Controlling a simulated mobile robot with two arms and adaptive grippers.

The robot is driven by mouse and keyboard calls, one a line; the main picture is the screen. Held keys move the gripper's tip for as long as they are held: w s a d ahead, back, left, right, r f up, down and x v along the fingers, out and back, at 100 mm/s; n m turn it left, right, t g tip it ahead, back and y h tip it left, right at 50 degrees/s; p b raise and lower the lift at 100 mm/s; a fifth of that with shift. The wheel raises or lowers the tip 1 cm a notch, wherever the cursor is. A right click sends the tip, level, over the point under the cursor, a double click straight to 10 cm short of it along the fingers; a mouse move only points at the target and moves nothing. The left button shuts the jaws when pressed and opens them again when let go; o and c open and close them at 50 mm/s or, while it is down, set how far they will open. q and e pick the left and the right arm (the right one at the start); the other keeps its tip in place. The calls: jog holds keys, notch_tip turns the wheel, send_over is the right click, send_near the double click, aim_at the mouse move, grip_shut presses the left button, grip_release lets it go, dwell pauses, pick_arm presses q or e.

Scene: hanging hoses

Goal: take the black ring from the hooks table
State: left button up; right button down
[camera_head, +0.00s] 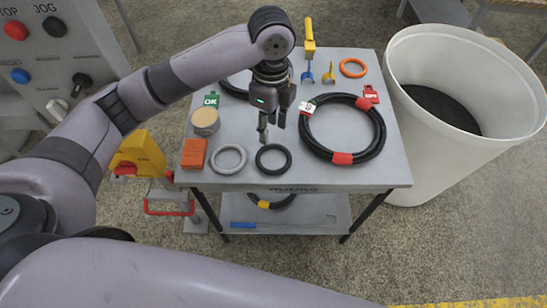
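The small black ring (273,173) lies flat near the front edge of the grey hooks table (330,177), just right of a grey ring (229,172). My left gripper (271,134) reaches over the table from the left, fingers pointing down. Its two fingers are apart with nothing seen between them. The fingertips appear just behind and above the black ring; their exact height is hard to tell. My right gripper is not in view.
A large black hose coil (376,143) with red bands lies right of the ring. An orange block (194,154) and a round tan-topped can (205,120) stand left. Another coil lies partly hidden behind my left arm. A white bin (430,165) stands right of the table.

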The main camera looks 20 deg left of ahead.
pick_arm(q)
jog(key=p, duration=0.2)
send_over(266, 167)
jog(key=f, duration=1.1)
jog(key=shift+w+d+f, duration=0.1)
jog(key=shift+d, duration=0.2)
jog(key=shift+a+f+p, duration=0.15)
jog(key=shift+f+p, duration=0.1)
jog(key=shift+f, duration=1.15)
jog(key=shift+a+f+p, duration=0.1)
jog(key=shift+f+p, duration=0.15)
jog(key=shift+f, duration=1.1)
grip_shut()
